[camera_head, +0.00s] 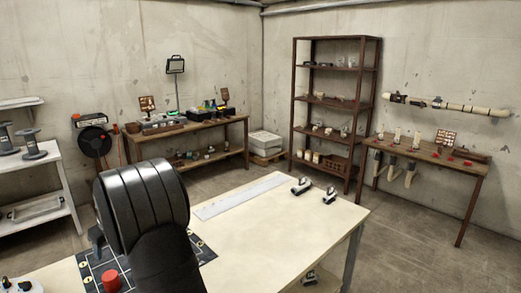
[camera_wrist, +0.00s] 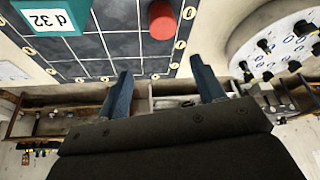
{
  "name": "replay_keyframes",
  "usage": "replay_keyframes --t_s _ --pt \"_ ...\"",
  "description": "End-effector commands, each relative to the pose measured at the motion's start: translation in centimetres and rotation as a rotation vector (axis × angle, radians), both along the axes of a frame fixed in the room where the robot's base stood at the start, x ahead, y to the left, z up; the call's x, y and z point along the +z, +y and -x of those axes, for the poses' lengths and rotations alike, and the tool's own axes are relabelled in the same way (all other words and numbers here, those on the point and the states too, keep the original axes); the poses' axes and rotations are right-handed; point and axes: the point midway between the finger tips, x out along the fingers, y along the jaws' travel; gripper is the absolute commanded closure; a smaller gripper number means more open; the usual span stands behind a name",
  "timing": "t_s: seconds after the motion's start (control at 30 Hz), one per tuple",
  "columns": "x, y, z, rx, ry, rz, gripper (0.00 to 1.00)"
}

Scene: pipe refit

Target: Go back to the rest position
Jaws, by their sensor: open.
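My gripper (camera_wrist: 165,88) shows in the wrist view with its two blue-grey fingers apart and nothing between them. It is held beside the edge of a dark gridded mat (camera_wrist: 105,22) with round yellowish marks along its border.
In the wrist view, a teal block marked "d 32" (camera_wrist: 55,18) and a white round plate with dark fittings (camera_wrist: 285,45) flank the gripper. The pale table (camera_head: 270,235) holds a flat grey strip (camera_head: 240,196) and two small clamps (camera_head: 301,186). Shelves and benches line the walls.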

Motion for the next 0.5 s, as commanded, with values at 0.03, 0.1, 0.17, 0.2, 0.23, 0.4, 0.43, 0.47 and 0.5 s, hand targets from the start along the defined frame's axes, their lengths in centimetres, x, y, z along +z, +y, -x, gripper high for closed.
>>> replay_keyframes --t_s 0.03,0.1,0.17,0.2,0.23,0.4,0.43,0.47,0.5 --pt "-0.4 0.1 -1.0 -0.013 0.000 0.001 0.38" --pt "-0.9 0.1 -2.2 -0.031 0.001 0.000 0.38" --pt "-1.3 0.1 -3.3 -0.046 0.001 0.001 0.38" --pt "-1.5 0.1 -4.0 -0.055 0.000 0.000 0.38" --pt "-1.8 0.1 -4.5 -0.062 0.000 0.001 0.38" --pt "-3.0 -0.1 -7.4 -0.104 0.000 0.001 0.38" --pt "-3.3 -0.1 -7.9 -0.112 0.000 0.000 0.38" --pt "-3.5 -0.2 -8.4 -0.119 0.000 0.000 0.38" --pt "-3.8 -0.3 -9.1 -0.129 0.001 0.001 0.38"
